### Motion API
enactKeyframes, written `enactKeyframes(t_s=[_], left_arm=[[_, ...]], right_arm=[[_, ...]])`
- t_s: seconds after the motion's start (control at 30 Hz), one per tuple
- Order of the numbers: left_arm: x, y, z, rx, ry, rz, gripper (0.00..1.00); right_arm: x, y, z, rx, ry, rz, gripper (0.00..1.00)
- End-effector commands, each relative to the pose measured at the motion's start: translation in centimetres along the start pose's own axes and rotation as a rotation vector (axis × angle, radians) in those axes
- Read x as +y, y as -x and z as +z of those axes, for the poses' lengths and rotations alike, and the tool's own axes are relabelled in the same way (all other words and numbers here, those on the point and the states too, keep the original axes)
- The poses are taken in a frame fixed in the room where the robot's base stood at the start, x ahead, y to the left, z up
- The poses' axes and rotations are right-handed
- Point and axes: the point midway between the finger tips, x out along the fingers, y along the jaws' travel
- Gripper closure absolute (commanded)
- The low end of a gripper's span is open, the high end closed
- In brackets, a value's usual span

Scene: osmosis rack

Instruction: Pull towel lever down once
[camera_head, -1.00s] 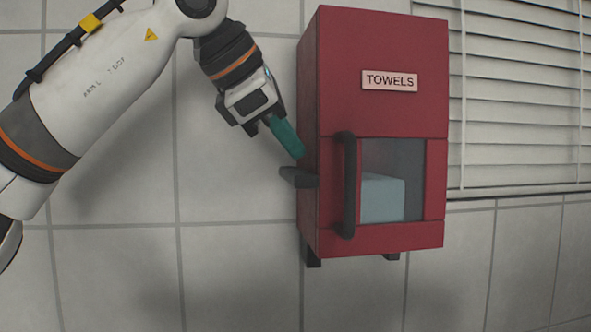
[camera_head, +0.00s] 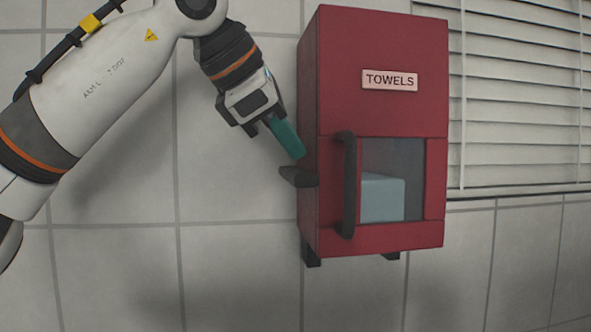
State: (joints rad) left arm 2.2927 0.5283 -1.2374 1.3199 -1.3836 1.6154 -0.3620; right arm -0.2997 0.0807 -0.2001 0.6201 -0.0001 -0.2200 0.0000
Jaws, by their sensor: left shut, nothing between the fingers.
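The red towel dispenser (camera_head: 385,110) hangs on the tiled wall, with a "TOWELS" label on its front. Its dark lever (camera_head: 298,177) sticks out from the left side at about mid-height. My left gripper (camera_head: 299,153) comes in from the upper left, pointing down and right, with teal fingers shut and empty. Its fingertips are just above the lever, close to the box's left side; I cannot tell whether they touch it. My right gripper is not in view.
A dark vertical handle (camera_head: 346,185) stands out from the dispenser's front beside a window (camera_head: 412,165), behind which a pale blue block (camera_head: 382,198) sits. White blinds (camera_head: 520,95) are at the right. The wall below and left of the dispenser is clear.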

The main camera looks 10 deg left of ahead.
Motion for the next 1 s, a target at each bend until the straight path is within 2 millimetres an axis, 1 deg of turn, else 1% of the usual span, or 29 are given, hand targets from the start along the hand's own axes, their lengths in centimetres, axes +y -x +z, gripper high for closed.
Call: enactKeyframes(t_s=[0.2,0.53,1.0], left_arm=[[0.39,-0.53,0.42,0.000,0.000,0.001,1.00],[0.38,-0.50,0.40,0.000,0.000,0.000,1.00],[0.65,-0.87,0.67,0.000,0.000,0.000,1.00]], right_arm=[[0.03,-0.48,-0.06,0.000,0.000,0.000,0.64],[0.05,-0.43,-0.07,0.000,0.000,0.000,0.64],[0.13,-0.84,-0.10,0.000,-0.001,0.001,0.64]])
